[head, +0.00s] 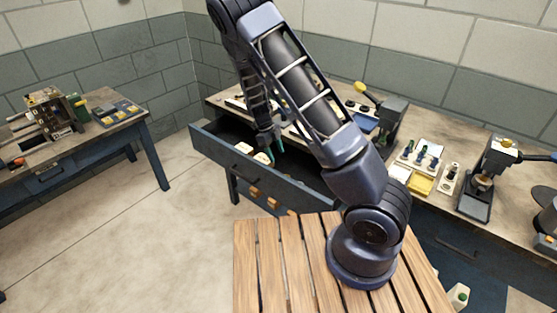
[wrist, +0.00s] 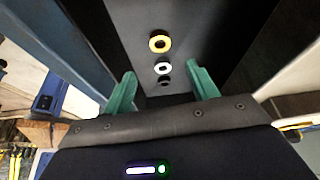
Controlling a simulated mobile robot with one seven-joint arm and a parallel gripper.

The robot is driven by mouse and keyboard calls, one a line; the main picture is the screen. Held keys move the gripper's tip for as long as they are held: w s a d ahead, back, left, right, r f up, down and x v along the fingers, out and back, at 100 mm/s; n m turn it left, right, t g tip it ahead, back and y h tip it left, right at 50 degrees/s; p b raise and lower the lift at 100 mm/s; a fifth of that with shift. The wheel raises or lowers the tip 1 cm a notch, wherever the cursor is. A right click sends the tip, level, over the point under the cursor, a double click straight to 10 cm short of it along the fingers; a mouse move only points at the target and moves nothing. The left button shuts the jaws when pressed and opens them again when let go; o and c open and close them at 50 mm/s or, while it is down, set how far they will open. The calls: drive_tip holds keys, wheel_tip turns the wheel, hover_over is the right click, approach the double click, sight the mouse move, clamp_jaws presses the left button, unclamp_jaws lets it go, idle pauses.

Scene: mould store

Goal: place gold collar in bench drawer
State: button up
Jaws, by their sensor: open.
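The bench drawer (head: 235,165) is pulled open on the left part of the long bench in the head view. My gripper (head: 274,148) is over the open drawer, pointing down. In the wrist view its two green fingers (wrist: 163,88) are spread apart with nothing held between them. A gold collar (wrist: 160,42), a yellow ring with a dark hole, lies on the dark drawer floor (wrist: 130,15), beyond the fingertips. In the head view I cannot make the collar out clearly.
In the wrist view a white ring (wrist: 163,68) and a dark ring (wrist: 164,82) lie in line with the collar. The long bench (head: 520,225) carries a press (head: 484,185) and a yellow tray (head: 421,184). Another workbench (head: 125,128) stands at left; floor between is clear.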

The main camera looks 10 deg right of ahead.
drive_tip(key=s+d+r+n+t+y, duration=0.1)
drive_tip(key=s+d+r+n+y, duration=0.2)
drive_tip(key=r, duration=0.5)
drive_tip(key=s+d+r+n, duration=0.2)
drive_tip(key=d+r+n, duration=0.25)
drive_tip(key=r, duration=0.35)
drive_tip(key=s+d+r+n+t+y, duration=0.1)
drive_tip(key=s+d+r+n+y, duration=0.15)
drive_tip(key=r+n, duration=0.4)
drive_tip(key=s+d+r+n+t+h, duration=0.1)
drive_tip(key=s+d+r+n, duration=0.3)
drive_tip(key=s, duration=0.5)
drive_tip(key=s+d+r+n+t+h, duration=0.1)
drive_tip(key=s+d+r+n+t, duration=0.3)
drive_tip(key=s+r+n, duration=0.3)
wheel_tip(320, 180, up, 4)
drive_tip(key=shift+s+d+n, duration=0.4)
drive_tip(key=shift+s+d, duration=0.25)
drive_tip(key=shift+s, duration=0.6)
